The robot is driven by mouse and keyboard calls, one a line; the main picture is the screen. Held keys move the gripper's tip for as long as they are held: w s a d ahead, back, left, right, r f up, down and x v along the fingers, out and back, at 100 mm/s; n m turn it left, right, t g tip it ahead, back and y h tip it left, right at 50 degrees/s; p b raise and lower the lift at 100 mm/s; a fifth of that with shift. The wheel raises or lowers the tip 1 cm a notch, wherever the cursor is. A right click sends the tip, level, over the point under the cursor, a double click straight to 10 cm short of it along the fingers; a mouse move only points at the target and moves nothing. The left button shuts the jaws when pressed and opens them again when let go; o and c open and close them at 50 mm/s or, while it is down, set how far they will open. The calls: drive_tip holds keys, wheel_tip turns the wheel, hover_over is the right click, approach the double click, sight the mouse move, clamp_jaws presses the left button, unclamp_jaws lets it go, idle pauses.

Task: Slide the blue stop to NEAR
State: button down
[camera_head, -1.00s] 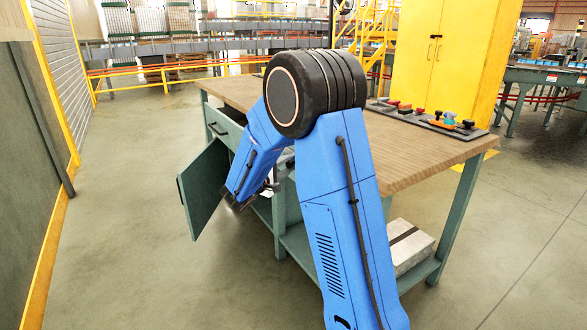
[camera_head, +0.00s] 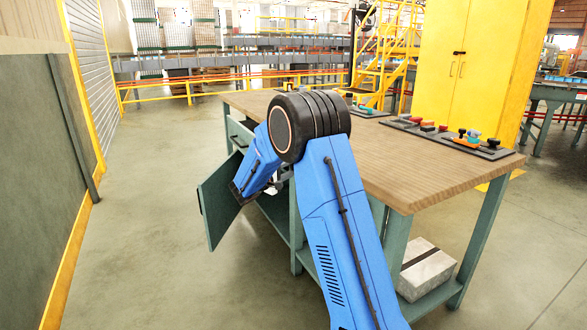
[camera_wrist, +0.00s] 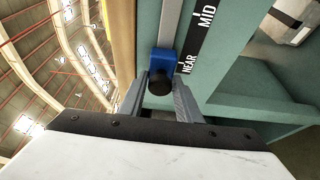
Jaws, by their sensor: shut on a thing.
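The blue stop (camera_wrist: 161,60) sits on a pale straight rail (camera_wrist: 172,20) in the wrist view, with a black round knob (camera_wrist: 159,84) facing me. It stands beside the NEAR mark (camera_wrist: 188,63) on the black label strip; the MID mark (camera_wrist: 206,15) is farther up the strip. My gripper (camera_wrist: 161,80) has its two grey fingers on either side of the knob and is shut on the stop by it. In the head view, my blue arm hides the stop and most of my gripper at the bench's front.
The wooden-topped workbench (camera_head: 400,165) has an open green door (camera_head: 218,203) left of my arm. Trays of coloured knobs (camera_head: 455,138) lie on top, and a grey box (camera_head: 425,270) sits on the lower shelf. Open floor (camera_head: 150,230) lies to the left.

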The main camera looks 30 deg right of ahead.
drive_tip(key=c, duration=1.4)
unclamp_jaws()
drive_tip(key=shift+w+a, duration=0.1)
drive_tip(key=shift+w, duration=0.1)
drive_tip(key=shift+c, duration=0.2)
drive_tip(key=v, duration=1.7)
drive_tip(key=shift+s+a, duration=0.15)
